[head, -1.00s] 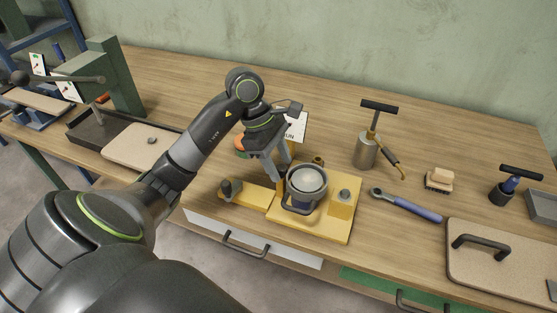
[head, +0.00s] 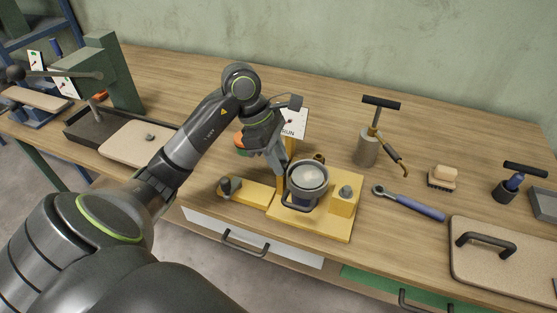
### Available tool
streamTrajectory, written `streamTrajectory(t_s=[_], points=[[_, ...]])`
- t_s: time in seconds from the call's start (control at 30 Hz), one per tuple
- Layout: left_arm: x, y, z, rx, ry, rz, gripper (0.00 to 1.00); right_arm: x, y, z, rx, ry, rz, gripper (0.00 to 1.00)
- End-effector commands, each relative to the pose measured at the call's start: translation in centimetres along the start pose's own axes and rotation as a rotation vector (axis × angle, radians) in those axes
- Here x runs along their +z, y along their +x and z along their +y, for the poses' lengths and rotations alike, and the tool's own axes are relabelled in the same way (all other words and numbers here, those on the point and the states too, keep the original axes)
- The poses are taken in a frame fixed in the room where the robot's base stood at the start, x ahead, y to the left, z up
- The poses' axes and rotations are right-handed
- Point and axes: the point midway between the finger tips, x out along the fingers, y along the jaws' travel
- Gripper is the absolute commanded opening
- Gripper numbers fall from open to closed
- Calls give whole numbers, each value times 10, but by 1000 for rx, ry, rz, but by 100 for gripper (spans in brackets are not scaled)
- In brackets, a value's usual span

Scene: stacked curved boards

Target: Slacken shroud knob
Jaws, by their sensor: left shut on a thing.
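A yellow fixture (head: 318,229) stands at the front of the wooden bench. It holds a grey cup-shaped part (head: 307,177) with a pale round top and a dark looped handle. A dark knob (head: 346,192) sits on the yellow block at its right, and another dark knob (head: 230,186) sits on the yellow arm at its left. My left gripper (head: 279,170) points down at the back left of the cup, beside the yellow upright. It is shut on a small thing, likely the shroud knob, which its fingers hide. My right gripper is not in view.
A sign (head: 293,124) and an orange part (head: 239,140) are close to my left gripper. The bench behind the fixture is mostly clear.

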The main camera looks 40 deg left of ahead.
Motion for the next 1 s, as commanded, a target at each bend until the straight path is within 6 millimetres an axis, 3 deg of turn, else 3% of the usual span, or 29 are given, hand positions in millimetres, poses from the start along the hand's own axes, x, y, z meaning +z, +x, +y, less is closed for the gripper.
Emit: streamTrajectory(t_s=[0.2,0.23,0.4,0.77,1.0], points=[[0,-1,0,1,1,-1,2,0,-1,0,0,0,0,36],[0,-1,0,1,1,-1,28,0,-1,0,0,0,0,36],[0,-1,0,0,1,-1,47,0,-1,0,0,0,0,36],[0,-5,1,2,2,1,47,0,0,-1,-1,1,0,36],[-1,-40,2,6,2,4,47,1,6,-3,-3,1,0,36]])
